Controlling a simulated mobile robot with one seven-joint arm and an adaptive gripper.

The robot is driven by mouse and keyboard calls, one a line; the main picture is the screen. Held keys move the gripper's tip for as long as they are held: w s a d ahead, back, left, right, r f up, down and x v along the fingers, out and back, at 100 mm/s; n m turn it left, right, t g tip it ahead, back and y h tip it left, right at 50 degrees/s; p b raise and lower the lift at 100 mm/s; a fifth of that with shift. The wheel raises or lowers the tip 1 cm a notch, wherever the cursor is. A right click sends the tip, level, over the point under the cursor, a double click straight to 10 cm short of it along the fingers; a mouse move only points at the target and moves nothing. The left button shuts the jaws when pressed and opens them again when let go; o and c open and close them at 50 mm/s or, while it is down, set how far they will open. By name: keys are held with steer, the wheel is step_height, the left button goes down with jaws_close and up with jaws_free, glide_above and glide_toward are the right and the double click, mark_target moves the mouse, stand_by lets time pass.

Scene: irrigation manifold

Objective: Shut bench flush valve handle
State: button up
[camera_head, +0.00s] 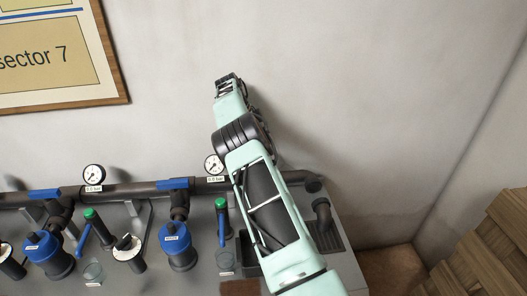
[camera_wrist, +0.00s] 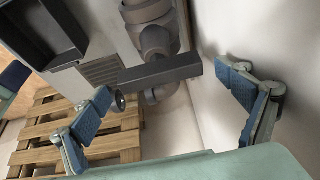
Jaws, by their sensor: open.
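In the wrist view, a dark grey lever-like bar (camera_wrist: 160,73) lies across a grey pipe and valve body (camera_wrist: 155,38); it looks like the flush valve handle. My gripper (camera_wrist: 165,81) is open, with one blue-padded finger left of the bar and the other to its right. The bar appears between the fingers in the picture; I see no contact and cannot judge the depth gap. In the head view, my arm covers part of the bench's right end, and I cannot make out the fingers or this handle.
The wall stands close by the right finger. A dark tray (camera_wrist: 40,30) and wooden pallet (camera_wrist: 80,130) are at left.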

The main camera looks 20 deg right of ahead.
steer(key=v, duration=0.7)
steer(key=shift+a+r, duration=0.1)
steer(key=shift+r, duration=0.1)
steer(key=shift+r+p, duration=1.3)
steer(key=shift+r, duration=0.1)
